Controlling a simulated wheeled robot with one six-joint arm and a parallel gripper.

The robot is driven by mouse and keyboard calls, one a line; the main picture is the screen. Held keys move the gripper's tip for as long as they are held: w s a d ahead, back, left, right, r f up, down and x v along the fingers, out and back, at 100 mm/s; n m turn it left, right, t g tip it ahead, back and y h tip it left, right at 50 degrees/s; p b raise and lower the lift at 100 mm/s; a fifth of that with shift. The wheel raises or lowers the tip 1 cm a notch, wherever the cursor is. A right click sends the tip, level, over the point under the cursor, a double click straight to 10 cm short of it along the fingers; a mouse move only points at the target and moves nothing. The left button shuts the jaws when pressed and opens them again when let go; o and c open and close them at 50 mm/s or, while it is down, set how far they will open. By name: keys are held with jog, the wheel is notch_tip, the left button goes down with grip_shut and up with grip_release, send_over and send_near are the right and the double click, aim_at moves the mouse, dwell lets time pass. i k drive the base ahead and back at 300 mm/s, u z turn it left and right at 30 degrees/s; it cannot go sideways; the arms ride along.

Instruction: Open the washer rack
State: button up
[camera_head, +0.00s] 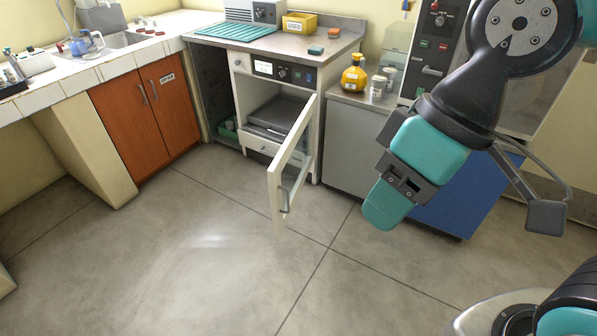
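The washer is a white cabinet (239,91) under the counter, with a dark control panel (284,72) at its top. Its door (289,170) stands open, swung out toward the camera, with a handle low on it. The washer rack (276,116) shows as a grey, flat tray inside the opening, apparently within the cabinet. The door hides part of its right side. My gripper (404,183) hangs at the right, well to the right of the door and apart from the rack. It is seen from an angle that does not show the finger gap.
Orange-brown sink cabinet doors (147,108) stand at the left. A grey cabinet (352,150) right of the washer bears a yellow bottle (354,76) and white jars (378,88). A blue panel (452,205) is behind my gripper. The grey floor (210,250) in front is clear.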

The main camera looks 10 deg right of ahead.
aim_at(280, 114)
jog(key=u, duration=0.3)
jog(key=k, duration=0.4)
jog(key=u, duration=1.2)
jog(key=i, duration=2.3)
jog(key=z, duration=0.25)
jog(key=i, duration=1.35)
jog(key=z, duration=1.5)
jog(key=i, duration=1)
jog(key=z, duration=1.15)
jog(key=i, duration=0.2)
